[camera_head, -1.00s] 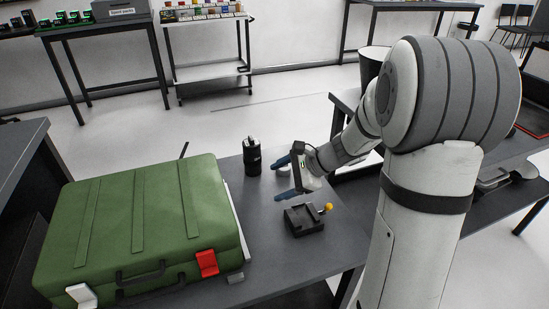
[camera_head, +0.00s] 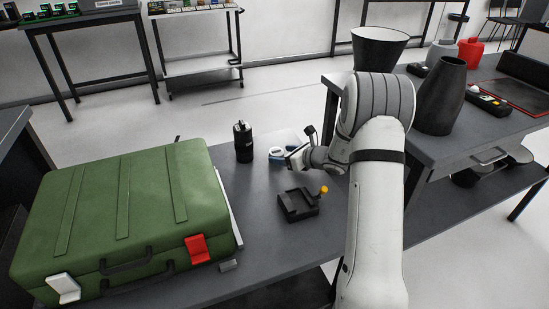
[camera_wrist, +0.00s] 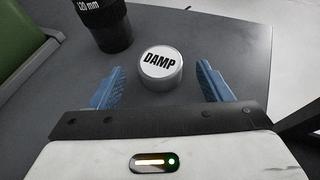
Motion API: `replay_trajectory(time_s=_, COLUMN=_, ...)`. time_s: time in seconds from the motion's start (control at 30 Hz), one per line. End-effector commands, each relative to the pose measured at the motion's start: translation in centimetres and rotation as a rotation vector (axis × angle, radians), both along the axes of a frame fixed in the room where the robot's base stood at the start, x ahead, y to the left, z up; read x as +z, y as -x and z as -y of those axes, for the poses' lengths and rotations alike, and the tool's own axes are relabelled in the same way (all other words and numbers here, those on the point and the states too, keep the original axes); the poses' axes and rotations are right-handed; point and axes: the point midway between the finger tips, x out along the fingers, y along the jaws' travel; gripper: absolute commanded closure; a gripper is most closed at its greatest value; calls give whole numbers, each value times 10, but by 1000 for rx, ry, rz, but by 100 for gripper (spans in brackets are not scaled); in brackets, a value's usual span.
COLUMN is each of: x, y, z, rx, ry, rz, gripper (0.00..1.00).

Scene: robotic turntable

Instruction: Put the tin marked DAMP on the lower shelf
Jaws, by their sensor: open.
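The tin marked DAMP (camera_wrist: 161,66) is a short round silver tin with a white lid. It stands upright on the grey table, between the blue fingertips of my gripper (camera_wrist: 161,72), with clear gaps on both sides. In the head view my gripper (camera_head: 279,154) is low over the table and largely hides the tin. My gripper is open and holds nothing. Lower shelves show under the right-hand bench (camera_head: 470,192) and on the white trolley (camera_head: 203,65); I cannot tell which one the task means.
A black cylinder marked 120 mm (camera_wrist: 104,22) stands close behind and left of the tin; the head view shows it upright (camera_head: 244,143). A green case (camera_head: 120,215) fills the table's left. A black fixture with a yellow knob (camera_head: 298,205) sits in front of my gripper.

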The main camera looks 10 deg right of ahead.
Motion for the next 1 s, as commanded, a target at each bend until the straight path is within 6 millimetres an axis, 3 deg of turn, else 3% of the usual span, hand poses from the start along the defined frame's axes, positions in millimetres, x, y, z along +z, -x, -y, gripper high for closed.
replay_trajectory(time_s=0.17, x=-10, y=-16, z=-14, rx=1, ry=0, rz=-1, gripper=28)
replay_trajectory(time_s=0.37, x=-9, y=-17, z=-14, rx=0, ry=1, rz=-1, gripper=28)
replay_trajectory(time_s=1.0, x=-9, y=-17, z=-13, rx=-1, ry=1, rz=-1, gripper=80)
